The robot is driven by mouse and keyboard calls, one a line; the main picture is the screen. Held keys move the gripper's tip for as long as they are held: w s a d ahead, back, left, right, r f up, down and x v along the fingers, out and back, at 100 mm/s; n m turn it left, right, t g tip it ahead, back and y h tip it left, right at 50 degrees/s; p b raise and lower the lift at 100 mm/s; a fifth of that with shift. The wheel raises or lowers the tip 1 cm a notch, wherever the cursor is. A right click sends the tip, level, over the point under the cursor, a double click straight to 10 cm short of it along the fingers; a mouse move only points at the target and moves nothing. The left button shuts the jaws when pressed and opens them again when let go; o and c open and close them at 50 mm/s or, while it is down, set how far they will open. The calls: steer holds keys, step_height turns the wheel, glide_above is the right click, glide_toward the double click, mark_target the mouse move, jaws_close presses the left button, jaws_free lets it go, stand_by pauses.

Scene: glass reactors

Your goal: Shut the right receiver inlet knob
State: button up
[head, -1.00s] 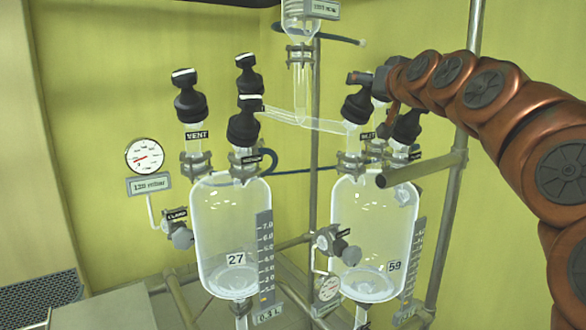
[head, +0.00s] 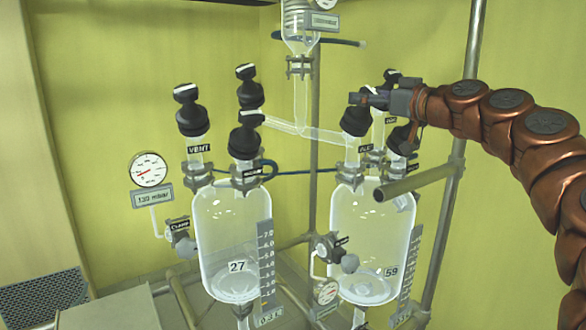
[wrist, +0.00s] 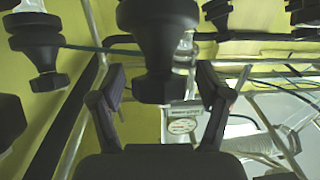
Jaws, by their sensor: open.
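The right receiver (head: 372,235) is a clear glass vessel marked 59. Its inlet knob (head: 355,122) is black, on a glass neck with a partly readable label. My gripper (head: 366,98) is at the top of this knob in the head view and covers its upper part. In the wrist view the two fingers of my gripper (wrist: 160,92) are spread apart. A black knob (wrist: 158,50) shows between and just beyond them, with a gap visible on each side. I cannot tell how far the knob is turned.
Other black knobs (head: 402,140) stand close to the right. The left receiver (head: 228,235), marked 27, has its own vent knob (head: 190,112). A glass tube (head: 318,133) runs to the inlet neck. A metal bar (head: 415,180) crosses in front at right.

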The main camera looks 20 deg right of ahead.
steer(key=shift+r+n+g+y+p, duration=0.25)
steer(key=shift+n+g+y+p, duration=0.25)
steer(key=shift+n+y+p, duration=1.25)
